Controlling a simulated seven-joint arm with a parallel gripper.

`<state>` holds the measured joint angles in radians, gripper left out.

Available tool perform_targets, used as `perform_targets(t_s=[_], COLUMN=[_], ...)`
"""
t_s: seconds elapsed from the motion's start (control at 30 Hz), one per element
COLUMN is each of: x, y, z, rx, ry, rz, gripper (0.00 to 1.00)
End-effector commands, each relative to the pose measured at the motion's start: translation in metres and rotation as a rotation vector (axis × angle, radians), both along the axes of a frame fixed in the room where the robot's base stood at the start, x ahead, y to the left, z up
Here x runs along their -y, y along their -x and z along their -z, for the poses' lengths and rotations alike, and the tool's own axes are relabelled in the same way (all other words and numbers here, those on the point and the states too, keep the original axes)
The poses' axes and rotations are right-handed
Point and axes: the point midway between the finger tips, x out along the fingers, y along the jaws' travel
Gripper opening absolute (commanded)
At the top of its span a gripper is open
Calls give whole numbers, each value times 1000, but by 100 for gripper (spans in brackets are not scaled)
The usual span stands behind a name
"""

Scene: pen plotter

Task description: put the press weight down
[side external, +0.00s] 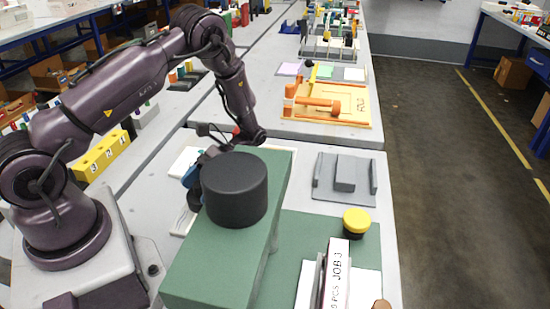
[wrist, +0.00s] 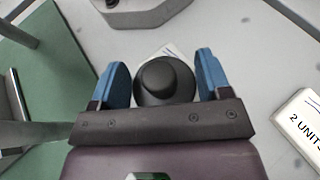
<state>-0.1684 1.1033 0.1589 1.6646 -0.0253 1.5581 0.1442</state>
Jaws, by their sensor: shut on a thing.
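The press weight (wrist: 165,82) shows in the wrist view as a dark, round body with a rounded knob. It lies between the two blue fingers of my gripper (wrist: 163,62), which is shut on it. In the side view my gripper (side external: 192,177) is low over the pale worktop, behind a tall green block (side external: 206,262). I cannot tell whether the weight touches the surface.
A large black cylinder (side external: 235,190) stands on the green block. To the right are a grey fixture (side external: 345,175), a yellow-capped black pot (side external: 356,222) and a "JOB 3" sign (side external: 337,275).

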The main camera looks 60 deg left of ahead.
Motion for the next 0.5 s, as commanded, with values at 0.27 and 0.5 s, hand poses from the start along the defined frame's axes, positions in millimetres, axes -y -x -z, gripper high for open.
perform_targets(t_s=[0.27, 0.5], x=[-52, -82], y=[-37, -99], z=[-14, -35], rx=[1, 1], ry=[-3, -4], rz=[691, 1280], gripper=[18, 18])
